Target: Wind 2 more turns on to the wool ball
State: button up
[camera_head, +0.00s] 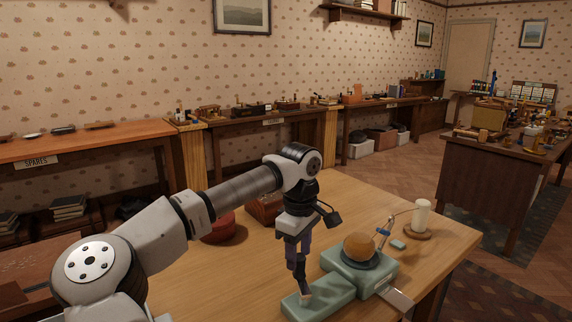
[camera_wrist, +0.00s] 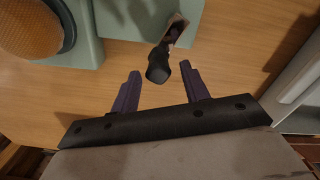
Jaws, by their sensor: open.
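The orange-brown wool ball (camera_head: 360,246) sits on a dark round holder on the pale green winder (camera_head: 375,274). In the wrist view part of the ball (camera_wrist: 30,25) shows at the upper left, beside the green housing (camera_wrist: 82,48). The crank's black knob (camera_wrist: 158,66) sits on a metal arm (camera_wrist: 174,32). My gripper (camera_wrist: 160,86) is open, its purple fingers apart on either side and just short of the knob in the picture. In the head view my gripper (camera_head: 301,272) points down over the winder's near block, and the knob is hard to make out.
A white yarn cone (camera_head: 422,214) stands on a round wooden base to the right, by a thin guide arm (camera_head: 384,236). A red round container (camera_head: 218,230) and a wooden box (camera_head: 264,208) lie behind my arm. The tabletop (camera_head: 215,277) left of the winder is clear.

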jog(key=shift+r+p, duration=1.95)
jog(key=shift+r, duration=0.75)
